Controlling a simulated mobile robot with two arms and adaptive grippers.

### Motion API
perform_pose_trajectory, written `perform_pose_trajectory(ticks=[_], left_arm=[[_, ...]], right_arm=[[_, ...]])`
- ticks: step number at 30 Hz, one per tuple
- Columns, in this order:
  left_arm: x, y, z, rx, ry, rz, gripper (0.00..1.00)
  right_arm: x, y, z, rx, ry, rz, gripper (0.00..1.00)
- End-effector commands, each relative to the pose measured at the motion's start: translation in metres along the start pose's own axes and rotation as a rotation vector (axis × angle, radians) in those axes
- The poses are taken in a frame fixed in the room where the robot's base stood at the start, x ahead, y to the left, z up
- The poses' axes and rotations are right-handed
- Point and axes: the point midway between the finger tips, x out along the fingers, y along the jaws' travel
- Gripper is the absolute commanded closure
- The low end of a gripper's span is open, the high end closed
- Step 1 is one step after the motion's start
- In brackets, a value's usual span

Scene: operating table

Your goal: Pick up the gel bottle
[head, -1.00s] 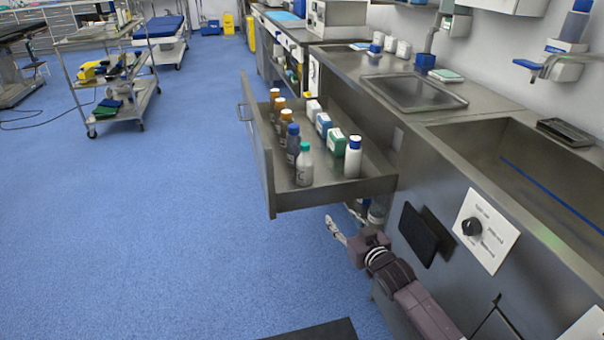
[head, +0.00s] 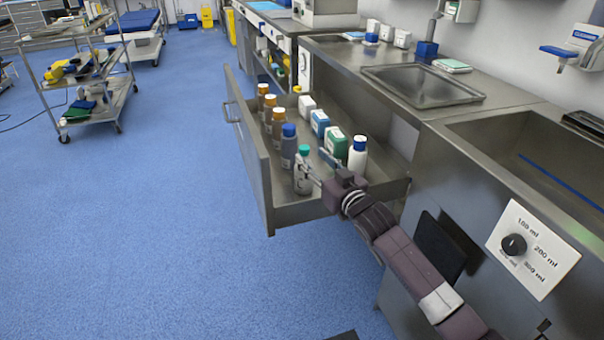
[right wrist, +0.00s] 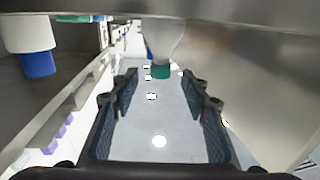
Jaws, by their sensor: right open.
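A pale translucent bottle with a green cap (head: 302,174) stands upright at the near end of the open drawer; no readable label confirms it as the gel bottle. My right gripper (head: 318,165) is open over the drawer's near end, its fingers pointing at this bottle and partly covering it. In the right wrist view, which looks upside down, the green cap (right wrist: 160,71) shows between and beyond the open fingertips (right wrist: 162,88). Nothing is held. A white bottle with a blue cap (head: 358,155) stands to the right of the gripper. My left gripper is not in view.
The drawer (head: 250,160) also holds a dark bottle with a blue cap (head: 288,148), several brown bottles (head: 278,125) and a row of boxes (head: 336,143). The drawer's front wall and counter edge flank the arm.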

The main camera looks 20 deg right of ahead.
Motion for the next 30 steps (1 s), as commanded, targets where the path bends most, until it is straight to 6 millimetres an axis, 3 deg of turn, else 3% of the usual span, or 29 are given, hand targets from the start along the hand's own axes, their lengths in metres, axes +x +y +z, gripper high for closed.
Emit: perform_pose_trajectory(ticks=[12, 22, 30], left_arm=[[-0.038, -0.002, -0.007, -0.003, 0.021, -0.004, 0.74], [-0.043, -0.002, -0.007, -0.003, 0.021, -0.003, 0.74], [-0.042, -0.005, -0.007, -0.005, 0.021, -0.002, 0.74]], right_arm=[[0.047, -0.001, 0.000, 0.000, 0.002, 0.000, 0.58], [0.051, -0.002, 0.000, 0.001, 0.000, -0.001, 0.58], [0.051, -0.002, 0.000, 0.000, 0.000, -0.001, 0.88]])
